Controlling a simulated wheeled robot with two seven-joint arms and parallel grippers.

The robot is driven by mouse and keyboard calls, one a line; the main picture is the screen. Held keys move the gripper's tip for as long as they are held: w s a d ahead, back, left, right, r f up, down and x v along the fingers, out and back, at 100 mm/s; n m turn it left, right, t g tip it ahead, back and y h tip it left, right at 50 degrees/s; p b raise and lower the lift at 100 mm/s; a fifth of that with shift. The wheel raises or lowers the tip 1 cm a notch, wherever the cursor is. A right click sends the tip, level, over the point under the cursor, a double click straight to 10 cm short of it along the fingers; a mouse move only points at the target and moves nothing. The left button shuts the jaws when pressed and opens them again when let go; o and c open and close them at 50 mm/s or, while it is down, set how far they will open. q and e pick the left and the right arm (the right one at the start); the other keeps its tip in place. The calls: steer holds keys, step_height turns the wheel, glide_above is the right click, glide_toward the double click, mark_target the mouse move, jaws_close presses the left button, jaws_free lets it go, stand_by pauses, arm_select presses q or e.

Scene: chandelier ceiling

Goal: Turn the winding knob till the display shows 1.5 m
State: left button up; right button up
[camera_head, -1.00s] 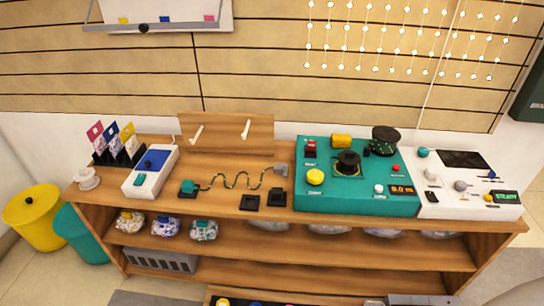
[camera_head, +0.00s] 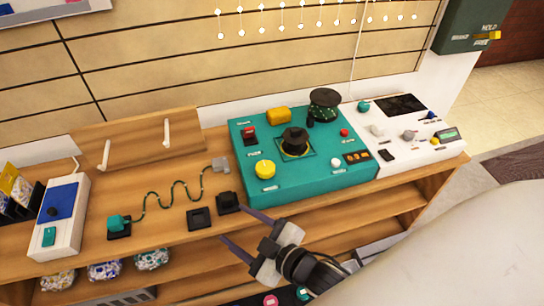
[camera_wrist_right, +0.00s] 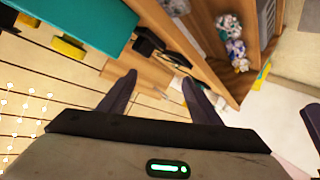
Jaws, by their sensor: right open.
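The teal console (camera_head: 245,190) stands on the wooden counter. A black round knob (camera_head: 295,139) sits at its middle, a yellow knob (camera_head: 265,169) at its front left, and a dark spool (camera_head: 324,103) at its back right. I cannot tell from labels which is the winding knob. A small display (camera_head: 357,156) with orange digits is at the front right; its reading is too small to tell. My right gripper (camera_head: 237,228) is open and empty, in front of the counter's edge, left of and nearer than the console. The right wrist view shows its spread fingers (camera_wrist_right: 159,80) and the teal console (camera_wrist_right: 85,20). My left gripper is out of view.
A white console (camera_head: 400,140) stands right of the teal one. Two black square pads (camera_head: 200,218), a wavy wire (camera_head: 170,198) and a white-and-blue box (camera_head: 62,215) lie to the left. Shelves with bags (camera_head: 105,270) are below. My right arm covers the lower right.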

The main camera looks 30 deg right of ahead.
steer(key=w+a+r+n+t+y, duration=0.25)
steer(key=w+a+r+n, duration=0.2)
steer(key=r, duration=0.35)
steer(key=s+a+r+n+g+y, duration=0.1)
steer(key=a+r+n+g+y, duration=0.5)
steer(key=n, duration=0.8)
steer(key=s+a+r+n+g+y, duration=0.1)
steer(key=a+r+n+g+y, duration=0.45)
steer(key=n, duration=0.75)
steer(key=n+g+h+b, duration=0.1)
steer(key=n+g+h, duration=0.4)
steer(key=n+h, duration=1.2)
glide_above(266, 167)
step_height(266, 167, down, 5)
steer(key=m+h, duration=0.1)
step_height(266, 167, down, 10)
steer(key=shift+w+r, duration=0.1)
steer(key=shift+r, duration=0.15)
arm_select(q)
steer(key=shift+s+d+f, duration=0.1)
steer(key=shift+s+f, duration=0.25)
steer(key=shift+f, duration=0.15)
